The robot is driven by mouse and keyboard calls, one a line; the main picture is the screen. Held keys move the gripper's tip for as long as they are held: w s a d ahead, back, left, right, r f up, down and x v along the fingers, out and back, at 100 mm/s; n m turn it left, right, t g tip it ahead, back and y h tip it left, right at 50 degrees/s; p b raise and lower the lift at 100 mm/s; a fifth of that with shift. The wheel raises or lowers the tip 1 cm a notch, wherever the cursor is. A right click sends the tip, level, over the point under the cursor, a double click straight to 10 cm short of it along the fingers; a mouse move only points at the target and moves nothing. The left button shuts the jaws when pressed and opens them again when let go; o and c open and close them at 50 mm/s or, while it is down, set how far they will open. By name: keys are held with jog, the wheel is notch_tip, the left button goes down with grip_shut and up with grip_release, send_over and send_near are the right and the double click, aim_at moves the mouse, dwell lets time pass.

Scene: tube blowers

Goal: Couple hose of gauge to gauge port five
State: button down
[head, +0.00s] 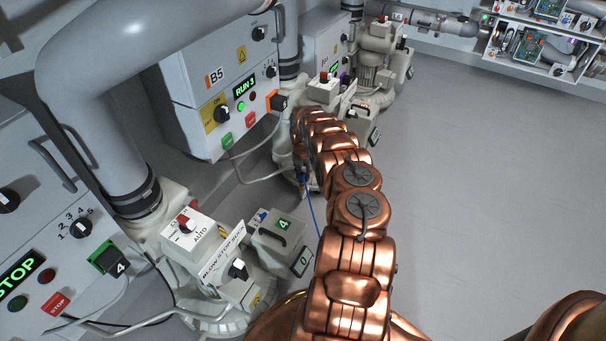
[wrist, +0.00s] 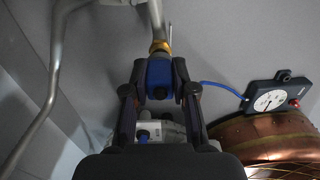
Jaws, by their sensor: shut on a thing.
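In the wrist view my gripper (wrist: 160,88) is shut on the blue hose coupling (wrist: 159,70), one finger on each side. A gold collar (wrist: 160,47) on the end of a grey pipe (wrist: 156,18) lies in line against the coupling's far end. I cannot tell whether they are locked together. The blue hose (wrist: 222,85) curves right to the gauge (wrist: 271,100), a dark box with a white dial beside my copper body. In the head view the thin blue hose (head: 311,208) shows left of my arm, which hides most of my gripper. No port number is readable at the collar.
The B5 cabinet (head: 214,80) reads RUN 3, with a blower behind my arm. A nearer blower (head: 205,240) and a STOP panel (head: 35,285) stand at left. A bent grey tube (wrist: 50,85) runs left of my gripper. The floor at right is clear.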

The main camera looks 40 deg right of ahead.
aim_at(303, 173)
jog(key=shift+f, duration=0.65)
jog(key=c, duration=0.9)
grip_release()
jog(key=shift+o, duration=0.2)
jog(key=shift+r, duration=0.15)
notch_tip(303, 173, up, 12)
